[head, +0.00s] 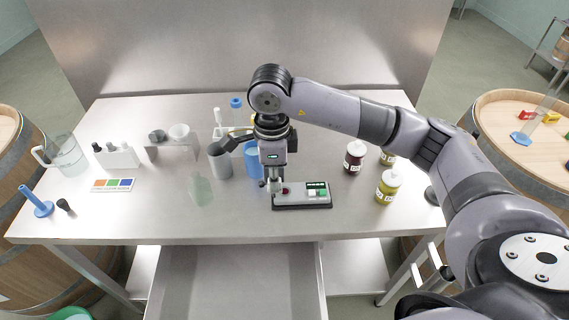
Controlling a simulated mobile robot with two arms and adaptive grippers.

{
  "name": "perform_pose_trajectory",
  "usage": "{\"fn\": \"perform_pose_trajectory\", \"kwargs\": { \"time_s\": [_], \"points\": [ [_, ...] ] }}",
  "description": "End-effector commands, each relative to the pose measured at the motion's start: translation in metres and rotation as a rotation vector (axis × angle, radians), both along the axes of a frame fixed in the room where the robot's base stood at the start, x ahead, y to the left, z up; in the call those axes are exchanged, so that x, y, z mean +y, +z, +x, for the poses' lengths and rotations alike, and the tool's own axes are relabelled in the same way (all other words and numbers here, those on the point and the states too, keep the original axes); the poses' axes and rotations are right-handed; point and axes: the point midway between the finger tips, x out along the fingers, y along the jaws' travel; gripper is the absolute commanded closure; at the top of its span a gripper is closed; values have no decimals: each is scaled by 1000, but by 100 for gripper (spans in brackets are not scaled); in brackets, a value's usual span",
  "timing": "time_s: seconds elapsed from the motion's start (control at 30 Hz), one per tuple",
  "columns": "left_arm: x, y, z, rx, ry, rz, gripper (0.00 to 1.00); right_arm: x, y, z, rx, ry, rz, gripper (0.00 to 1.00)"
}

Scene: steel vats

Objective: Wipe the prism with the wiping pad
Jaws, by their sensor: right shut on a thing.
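The bench instrument (302,197), white with a dark base and a lit green display, sits at the middle of the steel table. Its prism (286,190) shows as a small dark red spot on the left part of its top. My right gripper (271,188) points down at the left end of the instrument, just left of the prism. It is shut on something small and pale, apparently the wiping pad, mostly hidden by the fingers. I cannot tell whether the pad touches the instrument. My left gripper is out of view.
Grey cup (220,161) and blue cup (252,160) stand behind the gripper; a translucent green bottle (201,190) stands left. Capped jars (387,187) stand right. A colour card (113,184) and blue stand (38,205) are at left. An open drawer (235,285) juts out in front.

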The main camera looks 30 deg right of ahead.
Motion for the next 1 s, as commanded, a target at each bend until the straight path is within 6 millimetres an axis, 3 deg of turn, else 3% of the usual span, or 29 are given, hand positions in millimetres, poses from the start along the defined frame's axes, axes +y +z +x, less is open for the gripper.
{"fn": "perform_pose_trajectory", "kwargs": {
  "time_s": [0.7, 0.9, 1.0],
  "points": [
    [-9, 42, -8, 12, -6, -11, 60, -34, -29, 38, -1, -1954, -5, 97],
    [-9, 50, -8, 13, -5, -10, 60, -44, -38, 44, -2, -2375, -5, 97],
    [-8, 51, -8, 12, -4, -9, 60, -47, -41, 45, -2, -2504, -5, 97]
  ]
}}
